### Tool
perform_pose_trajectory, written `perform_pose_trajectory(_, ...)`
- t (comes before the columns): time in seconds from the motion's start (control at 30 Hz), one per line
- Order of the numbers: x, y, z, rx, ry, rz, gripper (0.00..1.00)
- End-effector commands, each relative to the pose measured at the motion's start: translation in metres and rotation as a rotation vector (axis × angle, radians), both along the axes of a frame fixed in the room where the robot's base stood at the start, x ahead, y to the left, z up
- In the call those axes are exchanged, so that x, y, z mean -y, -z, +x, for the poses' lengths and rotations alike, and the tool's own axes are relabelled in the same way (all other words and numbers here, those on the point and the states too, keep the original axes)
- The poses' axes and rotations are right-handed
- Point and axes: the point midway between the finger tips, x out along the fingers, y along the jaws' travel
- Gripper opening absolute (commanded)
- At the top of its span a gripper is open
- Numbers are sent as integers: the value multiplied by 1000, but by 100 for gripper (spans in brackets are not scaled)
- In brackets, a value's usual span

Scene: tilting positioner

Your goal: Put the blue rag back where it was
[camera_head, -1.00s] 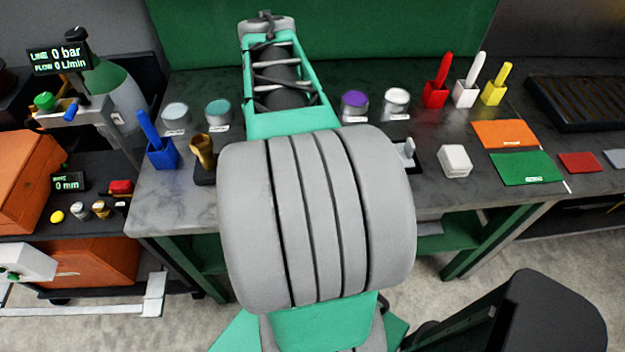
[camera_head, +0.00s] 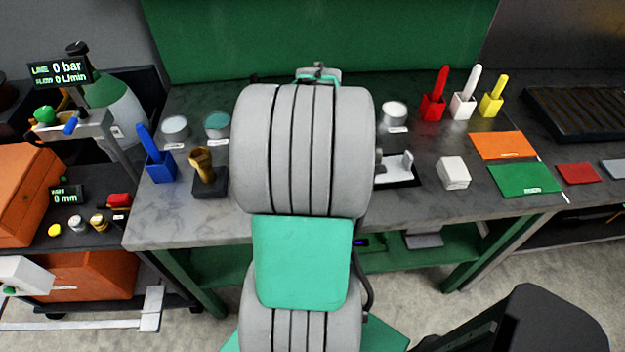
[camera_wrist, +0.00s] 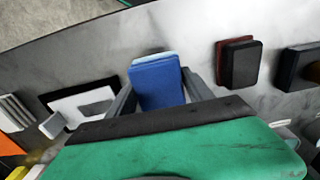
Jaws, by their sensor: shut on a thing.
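The blue rag (camera_wrist: 158,85) shows in the wrist view as a folded blue pad with a paler upper edge. My gripper (camera_wrist: 160,92) is shut on it, with one grey finger on each side. The rag is over the grey marbled bench top; whether it touches the bench I cannot tell. In the head view my arm covers the gripper and the rag. The green and black shape low in the wrist view hides what lies below the rag.
Left of the rag is a black-edged white tray (camera_wrist: 85,103); right is a dark block (camera_wrist: 240,62). On the bench (camera_head: 180,225) are a blue brush holder (camera_head: 160,166), a gold piece on a black stand (camera_head: 203,168), a white block (camera_head: 453,172) and a green mat (camera_head: 525,180).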

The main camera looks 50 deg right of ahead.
Motion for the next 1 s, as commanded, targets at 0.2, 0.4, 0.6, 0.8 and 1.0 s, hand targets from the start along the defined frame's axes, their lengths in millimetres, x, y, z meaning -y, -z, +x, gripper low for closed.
perform_pose_trajectory(0.2,3,28,16,-3,0,3,22)
perform_pose_trajectory(0.4,4,50,16,1,0,-1,22)
perform_pose_trajectory(0.6,4,50,16,1,0,-1,22)
perform_pose_trajectory(0.8,3,52,16,1,-1,-1,68)
perform_pose_trajectory(1.0,3,52,16,1,-1,-1,81)
